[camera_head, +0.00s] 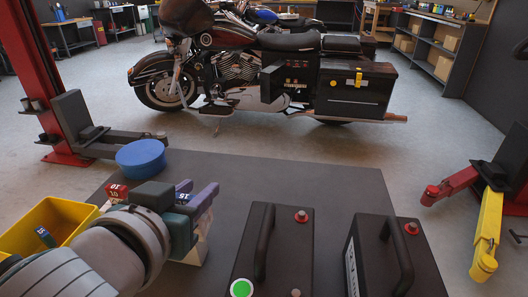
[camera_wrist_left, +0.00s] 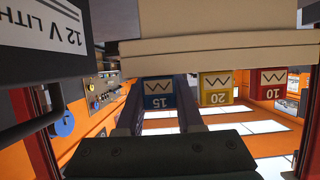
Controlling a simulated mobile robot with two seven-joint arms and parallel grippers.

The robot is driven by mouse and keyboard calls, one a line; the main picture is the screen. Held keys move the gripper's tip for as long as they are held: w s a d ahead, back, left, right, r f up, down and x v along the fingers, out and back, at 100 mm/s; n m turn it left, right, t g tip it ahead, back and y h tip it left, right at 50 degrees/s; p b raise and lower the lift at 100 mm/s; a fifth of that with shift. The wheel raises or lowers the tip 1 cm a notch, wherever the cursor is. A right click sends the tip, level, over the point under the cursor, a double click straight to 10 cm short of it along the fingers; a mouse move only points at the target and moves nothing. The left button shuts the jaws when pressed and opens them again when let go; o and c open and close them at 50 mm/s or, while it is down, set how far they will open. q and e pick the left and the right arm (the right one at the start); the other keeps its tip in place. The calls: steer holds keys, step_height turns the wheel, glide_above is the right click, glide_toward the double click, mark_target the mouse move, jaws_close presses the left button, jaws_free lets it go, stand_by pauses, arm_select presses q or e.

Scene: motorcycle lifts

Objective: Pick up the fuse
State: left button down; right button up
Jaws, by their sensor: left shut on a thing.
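My left gripper (camera_head: 200,198) reaches over the dark table and is shut on a blue fuse (camera_head: 183,197). In the left wrist view the blue fuse (camera_wrist_left: 158,94), marked 15, sits between the two fingers (camera_wrist_left: 160,106). A yellow fuse (camera_wrist_left: 215,90) marked 20 and a red fuse (camera_wrist_left: 271,84) marked 10 stand in a row beside it, at a pale holder (camera_wrist_left: 215,52). The blue fuse is about level with them; I cannot tell whether it is still seated. The red fuse (camera_head: 117,192) also shows left of my gripper in the head view. My arm hides much of the holder.
A yellow bin (camera_head: 75,212) with a blue fuse (camera_head: 45,237) in it stands at the left. A blue round object (camera_head: 140,158) is at the table's far left. Two black batteries (camera_head: 290,240) (camera_head: 362,240) stand right of my gripper. A motorcycle (camera_head: 250,70) is beyond the table.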

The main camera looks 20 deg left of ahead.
arm_select(q)
steer(key=s+d+r+m+g+h+p, duration=0.1)
steer(key=r+m+h+p, duration=0.3)
steer(key=r+p, duration=1.5)
steer(key=s+d+r+m+g+h+p, duration=0.2)
steer(key=r+m+h+p, duration=0.3)
steer(key=r+p, duration=1.5)
steer(key=s+d+r+m+g+h+p, duration=0.2)
steer(key=s+r+m+h+p, duration=0.2)
steer(key=r+p, duration=1.6)
step_height(320, 180, up, 19)
steer(key=shift+r+m+h, duration=0.1)
steer(key=shift+m+h, duration=0.2)
steer(key=shift+h, duration=0.1)
